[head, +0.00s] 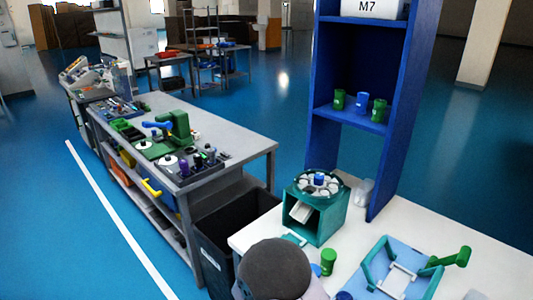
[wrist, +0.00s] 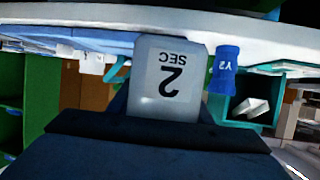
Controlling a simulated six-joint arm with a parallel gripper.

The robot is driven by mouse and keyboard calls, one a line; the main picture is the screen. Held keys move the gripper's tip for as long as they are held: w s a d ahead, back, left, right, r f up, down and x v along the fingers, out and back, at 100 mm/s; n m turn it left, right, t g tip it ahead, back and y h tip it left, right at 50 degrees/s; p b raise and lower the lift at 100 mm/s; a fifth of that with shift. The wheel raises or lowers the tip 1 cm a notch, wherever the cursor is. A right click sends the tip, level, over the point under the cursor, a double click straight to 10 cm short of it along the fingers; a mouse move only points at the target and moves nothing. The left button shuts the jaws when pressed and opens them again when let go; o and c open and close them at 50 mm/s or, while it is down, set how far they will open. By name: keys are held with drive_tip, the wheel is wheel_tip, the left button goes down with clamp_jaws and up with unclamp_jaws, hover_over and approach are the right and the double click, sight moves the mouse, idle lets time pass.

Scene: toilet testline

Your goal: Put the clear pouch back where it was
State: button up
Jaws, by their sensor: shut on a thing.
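In the wrist view, which is upside down, my gripper (wrist: 163,112) is at the bottom centre, its dark blue parts close to the camera. It is shut on a flat pale grey piece (wrist: 168,70) marked "2 SEC". The fingertips are mostly hidden, and I cannot tell if this piece is the clear pouch. In the head view, a whitish, see-through lump (head: 363,191), perhaps a clear pouch, lies on the white table beside the green box. My gripper does not show there; a grey rounded part of my arm covers the bottom centre.
The green box (head: 318,222) with a round top stands on the white table (head: 480,235). A green cup (head: 328,262) and a blue tray (head: 402,268) with green handles are at front. A blue shelf (head: 395,120) rises behind. A blue cup (wrist: 224,72) marked "Y2" is near the held piece.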

drive_tip(key=shift+s+a+f, duration=0.25)
drive_tip(key=shift+a+f, duration=0.25)
drive_tip(key=shift+f, duration=0.05)
drive_tip(key=shift+s+a+f, duration=0.2)
drive_tip(key=shift+a+f, duration=0.3)
